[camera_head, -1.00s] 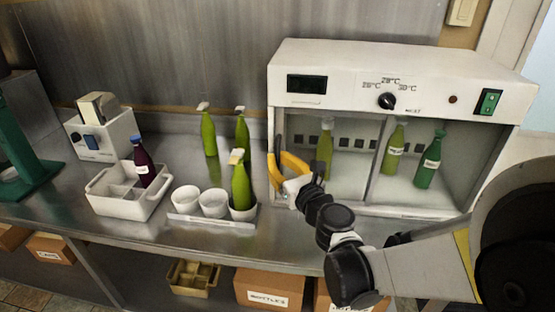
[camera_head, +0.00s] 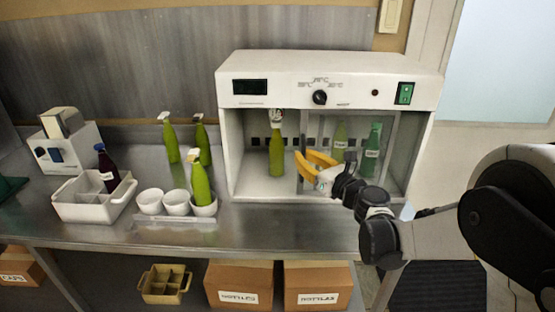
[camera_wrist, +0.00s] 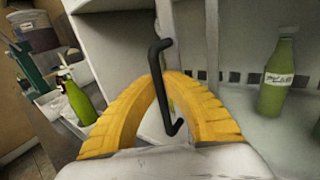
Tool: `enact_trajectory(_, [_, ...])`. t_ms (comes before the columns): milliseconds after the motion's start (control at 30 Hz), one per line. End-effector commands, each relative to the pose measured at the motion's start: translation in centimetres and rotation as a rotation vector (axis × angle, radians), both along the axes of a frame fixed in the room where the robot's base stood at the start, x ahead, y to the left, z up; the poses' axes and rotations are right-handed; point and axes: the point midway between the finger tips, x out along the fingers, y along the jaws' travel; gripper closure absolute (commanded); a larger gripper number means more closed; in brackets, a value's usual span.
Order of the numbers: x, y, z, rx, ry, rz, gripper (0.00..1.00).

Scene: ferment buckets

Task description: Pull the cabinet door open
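The white cabinet (camera_head: 330,75) stands on the steel bench. Its glass sliding door (camera_head: 348,128) covers the middle and right, and the left part of the opening is uncovered. The door's black handle (camera_wrist: 158,88) is upright in the wrist view, between the yellow fingers. My gripper (camera_head: 302,158) is at the door's left edge, its fingertips (camera_wrist: 164,80) closed in around the handle from both sides. The exact contact at the tips is partly hidden by the handle.
A green bottle (camera_head: 277,155) stands in the uncovered left part; two more (camera_head: 372,150) are behind the glass or near it. Left of the cabinet are green bottles (camera_head: 171,142), white cups (camera_head: 176,203), and a white caddy (camera_head: 75,208) with a dark bottle. Boxes (camera_head: 238,285) sit below.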

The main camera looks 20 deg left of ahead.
Motion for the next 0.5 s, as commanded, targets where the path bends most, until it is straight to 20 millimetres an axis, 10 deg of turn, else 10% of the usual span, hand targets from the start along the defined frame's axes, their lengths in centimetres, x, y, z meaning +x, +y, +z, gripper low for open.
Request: enact_trajectory(500, [1.6, -5.3, 0.0, -0.001, 0.000, 0.001, 1.00])
